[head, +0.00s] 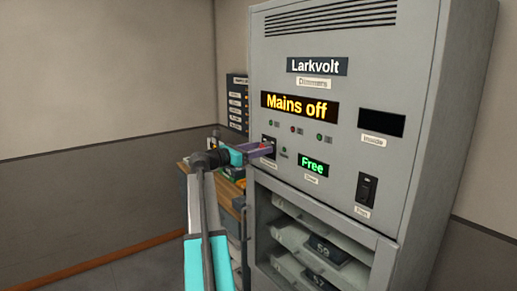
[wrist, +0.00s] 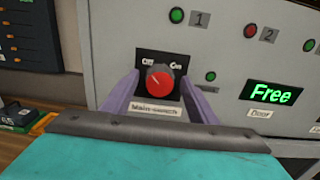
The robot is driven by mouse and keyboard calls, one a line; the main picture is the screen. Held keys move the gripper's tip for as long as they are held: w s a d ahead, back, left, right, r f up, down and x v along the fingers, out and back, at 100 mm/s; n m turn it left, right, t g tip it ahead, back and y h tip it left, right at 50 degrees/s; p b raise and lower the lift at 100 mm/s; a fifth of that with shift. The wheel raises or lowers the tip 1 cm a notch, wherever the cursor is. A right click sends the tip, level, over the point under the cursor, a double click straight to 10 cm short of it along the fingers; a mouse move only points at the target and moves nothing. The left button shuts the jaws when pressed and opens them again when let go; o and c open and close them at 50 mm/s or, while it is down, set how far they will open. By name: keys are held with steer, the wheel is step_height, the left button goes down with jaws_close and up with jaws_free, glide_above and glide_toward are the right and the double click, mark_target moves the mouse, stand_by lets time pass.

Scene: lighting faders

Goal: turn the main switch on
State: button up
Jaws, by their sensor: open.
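The main switch (wrist: 160,80) is a red rotary knob on a black plate marked Off and On, with a label below it. Its white pointer mark aims up and left, toward Off. In the head view the switch plate (head: 269,142) is partly hidden by my gripper (head: 268,147). In the wrist view my gripper (wrist: 158,84) is open, with one purple finger on each side of the knob. I cannot tell whether the fingers touch it. The cabinet's display (head: 299,106) reads "Mains off" in yellow.
The grey Larkvolt cabinet (head: 410,60) has a green "Free" display (head: 313,167), a fan switch (head: 366,189) and small lamps near the main switch. Open shelves (head: 330,232) lie below. A wooden desk (head: 222,196) with objects stands left of the cabinet, behind my arm.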

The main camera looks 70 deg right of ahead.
steer(key=c, duration=1.1)
steer(key=shift+o, duration=0.2)
steer(key=shift+m+b, duration=0.3)
steer(key=shift+s+a+f+m+b, duration=0.1)
steer(key=shift+f+m+b, duration=0.05)
steer(key=shift+m+b, duration=3.85)
steer(key=shift+s+f+m+b, duration=0.1)
steer(key=shift+f+m+b, duration=0.05)
steer(key=shift+m+b, duration=3.8)
steer(key=shift+m+p, duration=0.8)
steer(key=shift+m, duration=0.05)
